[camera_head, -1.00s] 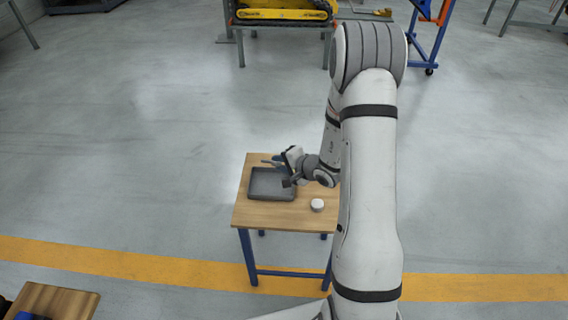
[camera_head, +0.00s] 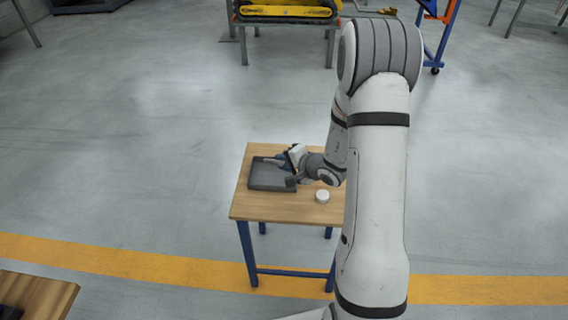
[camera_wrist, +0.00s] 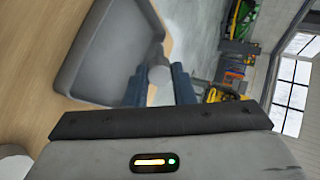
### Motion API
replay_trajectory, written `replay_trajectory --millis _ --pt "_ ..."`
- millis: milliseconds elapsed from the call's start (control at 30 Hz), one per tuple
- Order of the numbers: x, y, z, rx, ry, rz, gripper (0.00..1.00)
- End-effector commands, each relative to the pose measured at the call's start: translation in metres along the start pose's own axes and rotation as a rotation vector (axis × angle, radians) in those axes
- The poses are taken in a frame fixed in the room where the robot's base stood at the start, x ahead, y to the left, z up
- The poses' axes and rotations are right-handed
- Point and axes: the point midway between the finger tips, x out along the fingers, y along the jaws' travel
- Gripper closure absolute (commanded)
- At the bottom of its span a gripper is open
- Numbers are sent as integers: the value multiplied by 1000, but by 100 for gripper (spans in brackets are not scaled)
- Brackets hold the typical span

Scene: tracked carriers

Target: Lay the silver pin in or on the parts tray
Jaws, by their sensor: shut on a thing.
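The parts tray (camera_head: 272,187) is a shallow dark grey tray on the small wooden table. In the wrist view its wall (camera_wrist: 78,50) fills the upper left. My gripper (camera_head: 281,162) is at the tray's back right part in the head view. In the wrist view its two blue fingers (camera_wrist: 158,84) are shut on the silver pin (camera_wrist: 158,74), whose round grey end shows between them, beside the tray's rim. Most of the pin is hidden by the fingers. I cannot tell how high it is above the tray or table.
A white round object (camera_head: 322,196) stands on the table (camera_head: 270,212) right of the tray. Another wooden surface (camera_head: 40,290) is at the lower left. A yellow tracked carrier (camera_head: 287,11) stands at the back.

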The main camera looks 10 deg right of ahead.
Motion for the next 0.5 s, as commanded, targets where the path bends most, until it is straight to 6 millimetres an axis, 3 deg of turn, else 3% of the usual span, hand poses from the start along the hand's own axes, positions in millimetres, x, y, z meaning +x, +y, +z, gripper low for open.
replay_trajectory --millis 200,500 --pt "11 19 1 -1 -1 -1 99" --pt "17 29 2 -1 -1 -1 99"
